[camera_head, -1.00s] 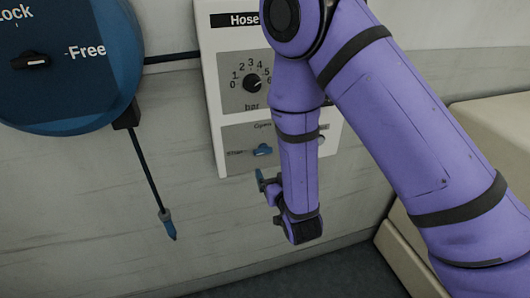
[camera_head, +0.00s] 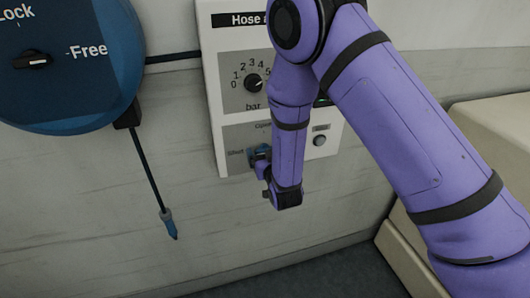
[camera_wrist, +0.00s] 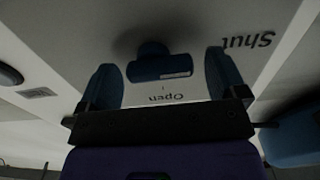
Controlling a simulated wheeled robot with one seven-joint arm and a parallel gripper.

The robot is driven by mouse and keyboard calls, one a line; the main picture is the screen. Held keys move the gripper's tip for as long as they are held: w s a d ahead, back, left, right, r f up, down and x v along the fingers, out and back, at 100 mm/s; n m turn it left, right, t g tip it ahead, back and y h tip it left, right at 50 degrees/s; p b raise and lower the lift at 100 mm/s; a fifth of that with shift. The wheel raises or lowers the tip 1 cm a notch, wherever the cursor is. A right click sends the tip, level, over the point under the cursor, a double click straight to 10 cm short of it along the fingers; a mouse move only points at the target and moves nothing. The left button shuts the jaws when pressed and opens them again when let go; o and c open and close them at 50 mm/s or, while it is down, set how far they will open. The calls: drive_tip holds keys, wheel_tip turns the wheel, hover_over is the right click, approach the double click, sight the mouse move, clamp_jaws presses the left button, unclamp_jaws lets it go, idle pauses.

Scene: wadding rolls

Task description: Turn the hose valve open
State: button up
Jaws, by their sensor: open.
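The blue hose valve handle (camera_wrist: 158,67) sits on the lower part of the white panel (camera_wrist: 200,25), between the fingers of my gripper (camera_wrist: 163,72) in the wrist view. The fingers stand apart, one on each side of the handle, with visible gaps. The handle's bar lies across the picture, its white-marked end towards the "Shut" side; "Open" is printed beside the bar. Both labels appear upside down. In the head view my gripper (camera_head: 259,158) is at the panel's lower left and mostly hides the valve.
The panel has a bar dial (camera_head: 253,83) above and a round button (camera_head: 319,141) to the right. A blue hose reel (camera_head: 70,90) with a Lock/Free knob (camera_head: 32,60) is at left, its hose nozzle (camera_head: 168,225) hanging below. A beige box (camera_head: 490,140) stands at right.

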drive_tip(key=shift+w, duration=0.1)
drive_tip(key=c, duration=0.9)
drive_tip(key=shift+c, duration=0.2)
